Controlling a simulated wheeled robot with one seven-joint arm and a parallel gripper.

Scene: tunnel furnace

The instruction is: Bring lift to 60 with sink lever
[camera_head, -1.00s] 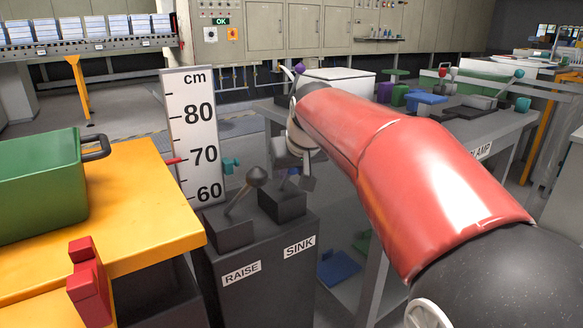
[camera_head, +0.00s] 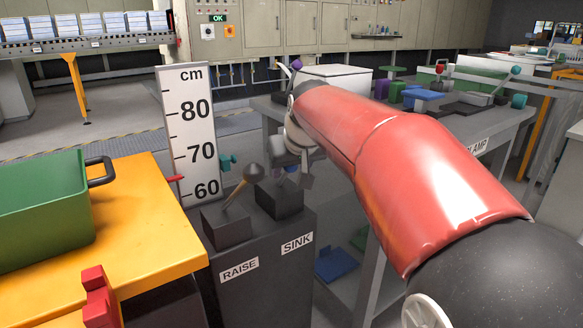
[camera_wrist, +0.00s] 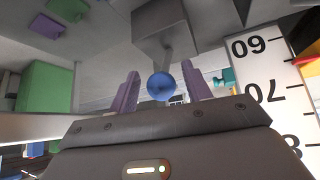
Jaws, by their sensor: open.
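The lift's yellow platform (camera_head: 150,225) stands at the left. Its red pointer (camera_head: 175,178) is between 60 and 70 on the white cm scale (camera_head: 190,125), at roughly 65. The SINK lever stands on a dark block (camera_head: 283,203) on the right of the control box; its blue knob (camera_wrist: 161,87) shows clearly in the wrist view. My gripper (camera_wrist: 158,88) is open, its purple fingers on either side of the knob; contact cannot be told. The RAISE lever (camera_head: 243,183) with a brown knob stands to the left, tilted.
A green crate (camera_head: 45,205) sits on the yellow platform, with a red part (camera_head: 97,295) at its near edge. A grey table (camera_head: 455,135) with several coloured parts is at the right. The scale also shows close at the right in the wrist view (camera_wrist: 265,75).

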